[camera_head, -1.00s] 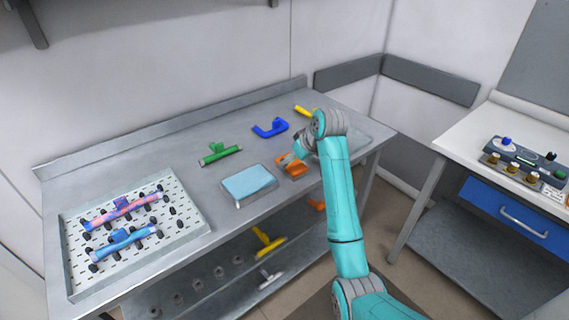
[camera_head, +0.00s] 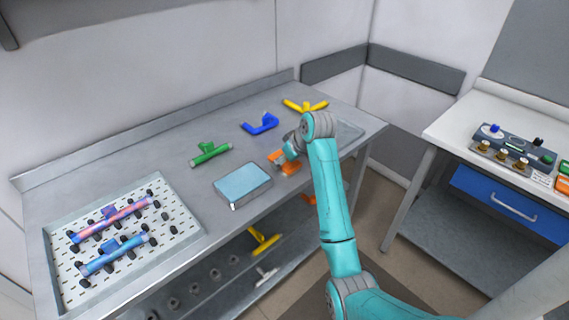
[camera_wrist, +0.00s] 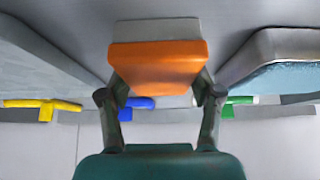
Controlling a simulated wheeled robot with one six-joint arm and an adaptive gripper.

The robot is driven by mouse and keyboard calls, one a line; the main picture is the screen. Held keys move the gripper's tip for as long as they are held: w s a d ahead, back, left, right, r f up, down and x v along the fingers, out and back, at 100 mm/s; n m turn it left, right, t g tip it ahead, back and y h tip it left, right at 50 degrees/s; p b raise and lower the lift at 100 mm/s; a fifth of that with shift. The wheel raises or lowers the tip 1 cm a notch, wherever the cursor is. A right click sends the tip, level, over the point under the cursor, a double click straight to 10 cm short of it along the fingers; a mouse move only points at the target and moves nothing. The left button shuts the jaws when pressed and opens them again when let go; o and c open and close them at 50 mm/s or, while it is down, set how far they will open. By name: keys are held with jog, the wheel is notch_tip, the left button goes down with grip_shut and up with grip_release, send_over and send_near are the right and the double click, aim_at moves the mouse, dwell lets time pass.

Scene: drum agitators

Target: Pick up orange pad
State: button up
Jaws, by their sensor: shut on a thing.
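The orange pad (camera_head: 284,167) is at the worktable's front edge, right of the light blue-topped block, partly hidden by my gripper (camera_head: 290,152). In the wrist view the orange pad (camera_wrist: 157,66) fills the upper middle, with a grey part behind it. My gripper (camera_wrist: 158,88) is shut on the orange pad, one finger at each side. I cannot tell whether the pad is clear of the tabletop.
The light blue-topped block (camera_head: 242,182) stands left of the pad. Green (camera_head: 211,153), blue (camera_head: 260,124) and yellow (camera_head: 304,105) pieces lie behind on the worktable (camera_head: 150,160). A perforated tray (camera_head: 185,245) with two coloured agitators is at left. A second table (camera_head: 480,125) stands right.

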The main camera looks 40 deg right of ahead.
notch_tip(320, 180, up, 10)
dwell(0.6)
